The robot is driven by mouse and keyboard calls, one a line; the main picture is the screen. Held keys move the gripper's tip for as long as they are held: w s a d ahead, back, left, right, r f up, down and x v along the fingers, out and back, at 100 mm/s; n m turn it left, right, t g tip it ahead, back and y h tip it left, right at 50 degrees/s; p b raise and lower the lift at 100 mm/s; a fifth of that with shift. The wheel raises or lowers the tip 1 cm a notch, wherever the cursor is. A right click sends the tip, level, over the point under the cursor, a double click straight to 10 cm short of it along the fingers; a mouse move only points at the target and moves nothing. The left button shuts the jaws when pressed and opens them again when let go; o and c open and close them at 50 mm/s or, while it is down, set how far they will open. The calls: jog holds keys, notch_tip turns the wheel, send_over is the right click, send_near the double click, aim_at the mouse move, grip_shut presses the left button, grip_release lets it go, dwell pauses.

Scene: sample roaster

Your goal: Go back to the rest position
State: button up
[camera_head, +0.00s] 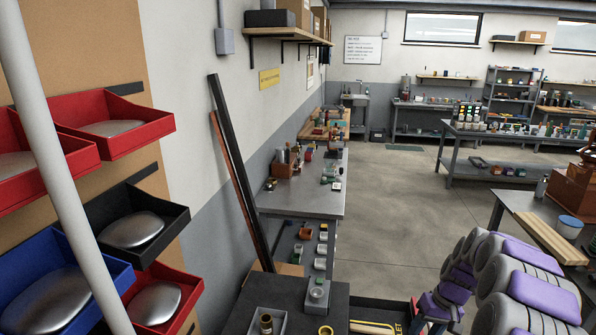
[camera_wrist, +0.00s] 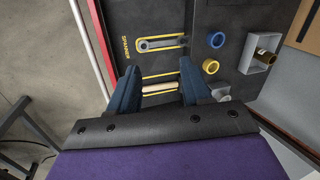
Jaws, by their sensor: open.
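My gripper (camera_wrist: 157,82) is open in the wrist view, with its two dark blue fingers apart over a black board (camera_wrist: 165,22). A pale wooden rod or handle (camera_wrist: 158,88) shows between the fingers, beside yellow lines; I see no finger closed on it. In the head view the end of my purple and grey arm is low at the right of centre, over the same dark surface, and its fingers are hard to make out there.
A wrench (camera_wrist: 162,43) lies in a yellow outline near a blue ring (camera_wrist: 216,40), a yellow ring (camera_wrist: 210,66) and a grey box (camera_wrist: 246,58) holding a brass-coloured cup. Coloured bins (camera_head: 130,225) hang at left. A workbench (camera_head: 300,197) stands ahead; open floor (camera_head: 390,200) lies right of it.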

jog(key=s+a+r+n+g+h, duration=0.1)
jog(key=s+a+r, duration=1.1)
jog(key=s+a, duration=0.25)
jog(key=s+a+h, duration=0.1)
jog(key=s+a, duration=0.1)
jog(key=s, duration=0.9)
jog(key=s+a+r+h, duration=0.1)
jog(key=s+a, duration=0.2)
jog(key=s, duration=0.8)
jog(key=shift+a+g, duration=0.25)
jog(key=shift+g, duration=0.15)
